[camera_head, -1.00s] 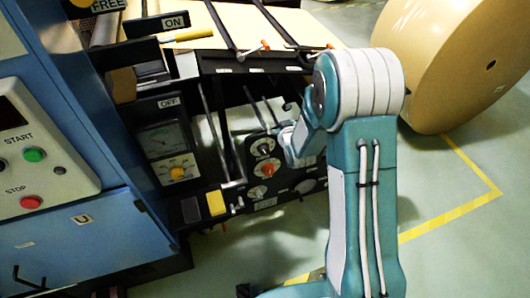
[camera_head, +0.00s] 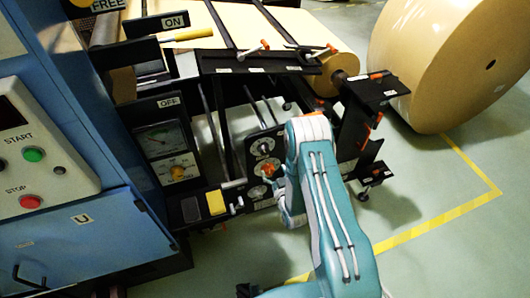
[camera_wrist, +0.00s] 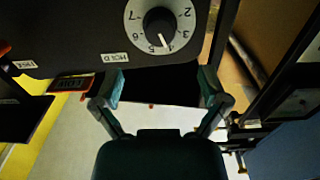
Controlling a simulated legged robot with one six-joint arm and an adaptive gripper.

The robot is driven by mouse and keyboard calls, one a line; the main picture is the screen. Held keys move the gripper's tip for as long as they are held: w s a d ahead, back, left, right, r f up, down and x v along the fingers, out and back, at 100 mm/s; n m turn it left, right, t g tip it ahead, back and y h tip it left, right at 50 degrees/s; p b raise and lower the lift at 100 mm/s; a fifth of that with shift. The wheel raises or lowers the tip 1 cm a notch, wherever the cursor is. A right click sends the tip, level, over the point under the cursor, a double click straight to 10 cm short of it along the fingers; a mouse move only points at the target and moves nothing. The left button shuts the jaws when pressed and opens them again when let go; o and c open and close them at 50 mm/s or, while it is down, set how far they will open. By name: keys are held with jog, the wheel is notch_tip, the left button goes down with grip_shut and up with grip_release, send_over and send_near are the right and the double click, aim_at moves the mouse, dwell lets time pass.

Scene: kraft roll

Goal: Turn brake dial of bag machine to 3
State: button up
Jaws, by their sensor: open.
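A round white dial (camera_wrist: 160,20) with numbers and a black knob is at the top of the wrist view, on a dark panel. Its white pointer points down in the picture, near 4 and 5. The numbers and a HOLD label (camera_wrist: 115,57) appear upside down. My gripper (camera_wrist: 161,82) is open and empty, its fingers spread below the dial in the picture and not closed on the knob. In the head view, a dial with a dark knob (camera_head: 263,147) sits above an orange knob (camera_head: 269,170). My arm hides part of that panel. I cannot tell which dial is the brake dial.
A meter with an orange-yellow knob (camera_head: 178,172) is to the left. A blue cabinet (camera_head: 75,245) carries green START and red STOP buttons. Dark machine arms (camera_head: 365,150) stand right of my arm. A large kraft roll (camera_head: 440,70) is behind. Floor is clear at right.

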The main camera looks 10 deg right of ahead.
aim_at(265, 153)
jog(key=x, duration=0.9)
jog(key=shift+w, duration=0.15)
jog(key=c, duration=1.2)
